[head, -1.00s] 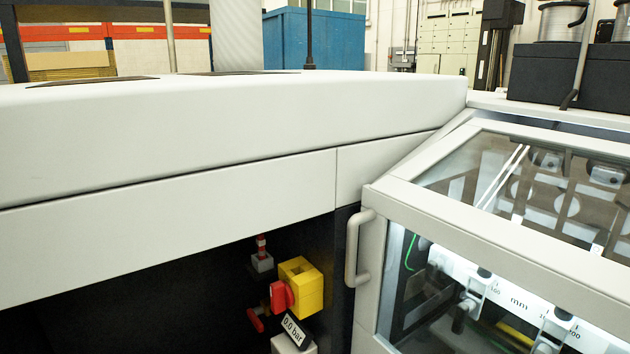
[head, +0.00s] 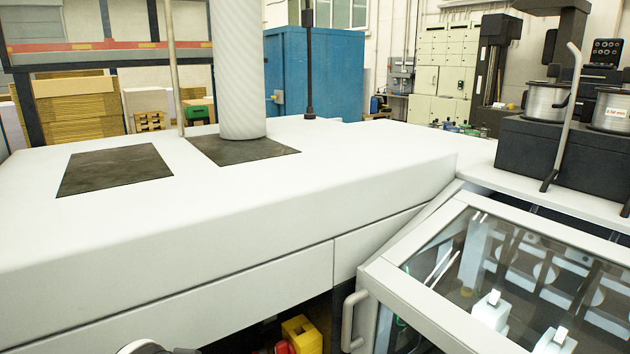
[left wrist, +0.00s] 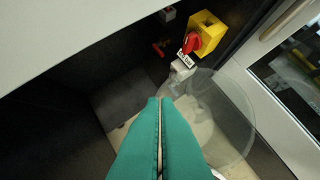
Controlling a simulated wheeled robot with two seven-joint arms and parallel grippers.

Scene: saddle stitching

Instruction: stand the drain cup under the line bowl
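In the left wrist view my left gripper (left wrist: 160,103) has its two green fingers almost together, with a thin gap between them. A clear, see-through round cup (left wrist: 232,105), which I take for the drain cup, shows just right of the fingertips. It appears pinched by its wall, though the contact is hard to make out. Beyond the fingertips is the pale unit (left wrist: 181,72) under the 0.0 bar tag, where the line bowl seems to be; the bowl itself is not distinct. The head view shows neither gripper nor cup. My right gripper is not in view.
A yellow block (left wrist: 207,33) with a red knob (left wrist: 190,42) sits above the pale unit in a dark recess. The white machine cover (head: 230,240) overhangs this recess. The glazed door (head: 385,285) with its handle (head: 349,320) stands to the right.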

